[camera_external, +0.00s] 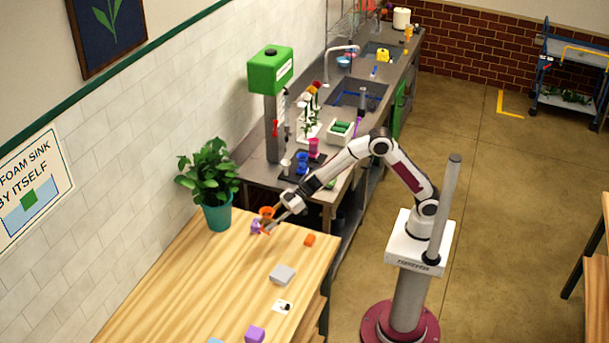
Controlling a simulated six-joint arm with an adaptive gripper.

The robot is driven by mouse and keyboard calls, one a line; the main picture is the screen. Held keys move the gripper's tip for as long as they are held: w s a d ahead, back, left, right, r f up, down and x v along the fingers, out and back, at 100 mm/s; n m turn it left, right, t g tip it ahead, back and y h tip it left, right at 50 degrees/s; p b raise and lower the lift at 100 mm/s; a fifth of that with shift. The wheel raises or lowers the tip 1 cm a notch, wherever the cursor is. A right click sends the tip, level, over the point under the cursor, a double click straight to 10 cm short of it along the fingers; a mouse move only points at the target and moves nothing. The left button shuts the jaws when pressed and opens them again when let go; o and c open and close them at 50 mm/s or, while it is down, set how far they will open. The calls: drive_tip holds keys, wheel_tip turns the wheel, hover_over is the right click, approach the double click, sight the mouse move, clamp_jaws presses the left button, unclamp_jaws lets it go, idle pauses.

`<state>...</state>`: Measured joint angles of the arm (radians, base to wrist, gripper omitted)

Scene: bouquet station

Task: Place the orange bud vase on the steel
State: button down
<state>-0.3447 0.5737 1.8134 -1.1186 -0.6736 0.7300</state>
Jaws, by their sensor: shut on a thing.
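My gripper (270,222) is low over the far end of the wooden table, shut on the orange bud vase (266,212). The vase's flared orange top shows just above the fingers, and the fingers hide part of its body. I cannot tell whether its base touches the wood. A small purple thing (256,227) is right beside it, partly overlapping in the picture. The steel counter (262,174) stands beyond the table, along the tiled wall.
A green-topped machine (270,75), blue and pink cups (303,160) and a white rack (311,128) crowd the counter's near end.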

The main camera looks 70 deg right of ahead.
drive_tip(key=d+m+t+h, duration=0.3)
drive_tip(key=d+m+h, duration=0.2)
drive_tip(key=d, duration=1.4)
drive_tip(key=s+d+f+m+t+h, duration=0.1)
drive_tip(key=d+m+t+h, duration=0.2)
drive_tip(key=d, duration=1.5)
drive_tip(key=m+h, duration=0.3)
drive_tip(key=shift+s+d, duration=0.25)
drive_tip(key=shift+d, duration=0.15)
drive_tip(key=w+d+m+h, duration=0.1)
drive_tip(key=d+m+h, duration=0.3)
drive_tip(key=d, duration=3.8)
drive_tip(key=shift+w+f+m+g+h, duration=0.3)
drive_tip(key=shift+w+m+g+h, duration=0.1)
drive_tip(key=shift+h, duration=0.3)
